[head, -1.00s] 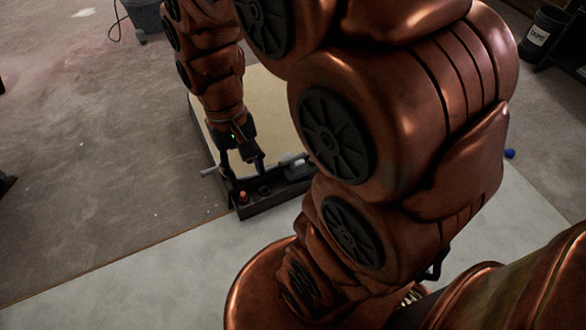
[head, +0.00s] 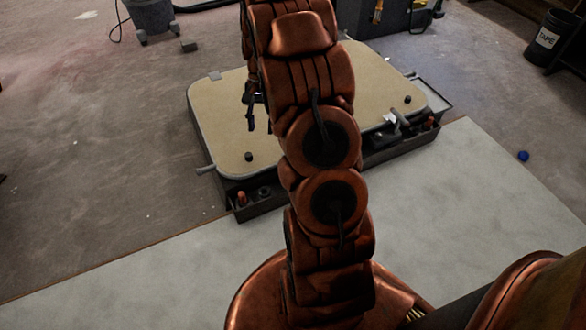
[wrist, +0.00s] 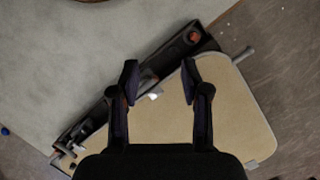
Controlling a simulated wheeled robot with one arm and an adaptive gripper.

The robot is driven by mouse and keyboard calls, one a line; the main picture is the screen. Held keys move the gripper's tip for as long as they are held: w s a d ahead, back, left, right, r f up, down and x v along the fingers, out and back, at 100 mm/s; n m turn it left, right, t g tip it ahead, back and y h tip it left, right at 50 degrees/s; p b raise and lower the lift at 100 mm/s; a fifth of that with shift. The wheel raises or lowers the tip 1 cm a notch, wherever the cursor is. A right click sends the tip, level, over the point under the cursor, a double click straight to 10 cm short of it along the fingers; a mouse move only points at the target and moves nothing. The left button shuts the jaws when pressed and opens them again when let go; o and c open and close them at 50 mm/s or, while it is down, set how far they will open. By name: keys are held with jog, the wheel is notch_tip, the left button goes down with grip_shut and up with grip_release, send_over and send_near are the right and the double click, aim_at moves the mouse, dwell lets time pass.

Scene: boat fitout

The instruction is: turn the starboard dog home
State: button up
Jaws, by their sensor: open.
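The hatch lid (head: 225,110) is a tan panel with rounded corners, lying flat on a dark low frame. A grey rod handle (head: 206,168) sticks out at its left corner, also seen in the wrist view (wrist: 243,53). Which one is the starboard dog I cannot tell. My gripper (head: 259,127) is open and empty above the lid, partly hidden by my arm. In the wrist view my gripper (wrist: 160,66) has its fingers apart, with a small pale piece (wrist: 155,93) between them, below.
The dark front tray (head: 260,207) holds an orange knob (head: 241,198) at its left and others at its right. Black knobs (head: 249,157) stand on the lid. A black bin (head: 551,38) and a blue ball (head: 523,156) are at the right.

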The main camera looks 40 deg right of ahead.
jog(key=d+f+m+b, duration=0.2)
jog(key=d+f, duration=0.3)
jog(key=f, duration=0.3)
jog(key=w+d+f+m+t+y+b, duration=0.1)
jog(key=d+f+m+b, duration=0.1)
jog(key=d+f, duration=0.4)
jog(key=w+d+f+m+t+b, duration=0.1)
jog(key=d+f, duration=0.5)
jog(key=f, duration=0.6)
jog(key=shift+d+f+m+y+b, duration=0.25)
jog(key=shift+m+b, duration=0.25)
jog(key=shift+b, duration=0.6)
jog(key=shift+b+x, duration=1.45)
jog(key=shift+x, duration=2.4)
jog(key=shift+s+a, duration=0.1)
jog(key=shift+a, duration=0.05)
jog(key=shift+r, duration=0.1)
grip_shut()
